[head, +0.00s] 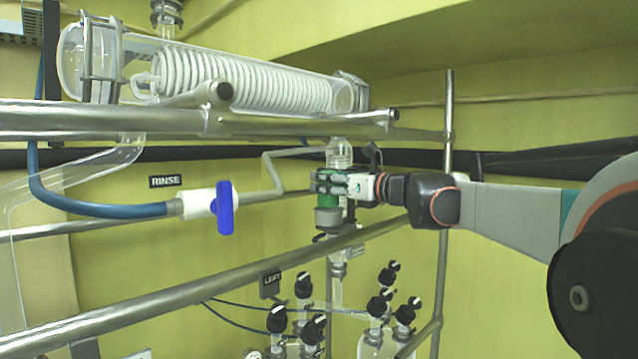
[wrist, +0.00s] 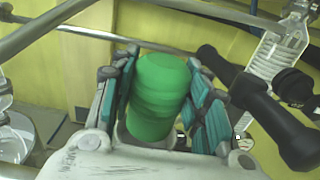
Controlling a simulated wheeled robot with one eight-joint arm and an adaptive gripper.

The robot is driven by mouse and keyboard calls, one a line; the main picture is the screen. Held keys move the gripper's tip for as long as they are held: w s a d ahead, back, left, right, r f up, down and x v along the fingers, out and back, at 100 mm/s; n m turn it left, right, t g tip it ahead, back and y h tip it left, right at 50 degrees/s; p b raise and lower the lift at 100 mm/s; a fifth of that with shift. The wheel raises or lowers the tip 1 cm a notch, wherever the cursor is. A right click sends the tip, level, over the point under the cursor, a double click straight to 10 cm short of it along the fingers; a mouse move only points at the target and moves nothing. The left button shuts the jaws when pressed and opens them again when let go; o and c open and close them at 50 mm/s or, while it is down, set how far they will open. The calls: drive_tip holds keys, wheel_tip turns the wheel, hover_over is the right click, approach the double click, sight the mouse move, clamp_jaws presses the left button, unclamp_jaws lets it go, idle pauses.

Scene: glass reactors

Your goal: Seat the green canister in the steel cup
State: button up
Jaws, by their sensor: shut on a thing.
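The green canister (head: 328,201) is between the fingers of my gripper (head: 328,184), which is shut on it. In the wrist view the canister (wrist: 158,95) is held between the teal-padded fingers of my gripper (wrist: 160,82). In the head view a grey steel cup (head: 328,218) shows directly below the canister. The canister looks upright and in line with the cup. I cannot tell whether its lower end is inside the cup or just above it. The cup is hidden in the wrist view.
A glass column (head: 340,152) stands right behind my gripper. A steel rail (head: 190,279) crosses in front and below. A blue-handled valve (head: 224,208) with a hose is to the left. Several black-capped bottles stand below. A glass coil condenser (head: 240,82) lies above.

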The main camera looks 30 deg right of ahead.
drive_tip(key=shift+f+b, duration=0.95)
drive_tip(key=shift+f, duration=0.55)
idle(1.6)
drive_tip(key=o, duration=1.1)
drive_tip(key=shift+s, duration=0.1)
drive_tip(key=shift+o, duration=0.7)
drive_tip(key=shift+s+d, duration=0.1)
drive_tip(key=shift+s, duration=0.05)
drive_tip(key=v, duration=0.6)
drive_tip(key=shift+s, duration=0.35)
drive_tip(key=shift+s, duration=0.1)
idle(0.5)
drive_tip(key=v, duration=1.1)
drive_tip(key=shift+p, duration=0.3)
idle(0.3)
